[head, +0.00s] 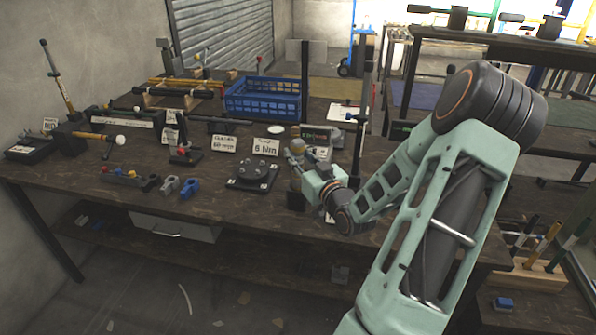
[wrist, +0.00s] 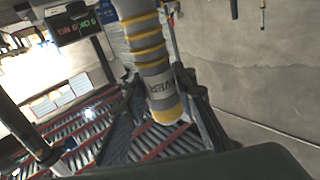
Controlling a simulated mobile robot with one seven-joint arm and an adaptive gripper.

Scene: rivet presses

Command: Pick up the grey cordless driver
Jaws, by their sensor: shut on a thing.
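The grey cordless driver (wrist: 153,60) fills the upper middle of the wrist view. It is a grey cylinder with yellow bands, a pale label ending in "VER" and a yellow rim at its near end. My gripper (wrist: 163,92) is shut on it, with a dark finger along each side. Only a small grey and yellowish part of the driver (head: 297,146) shows there; my wrist hides the rest. I cannot tell whether it touches anything below.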

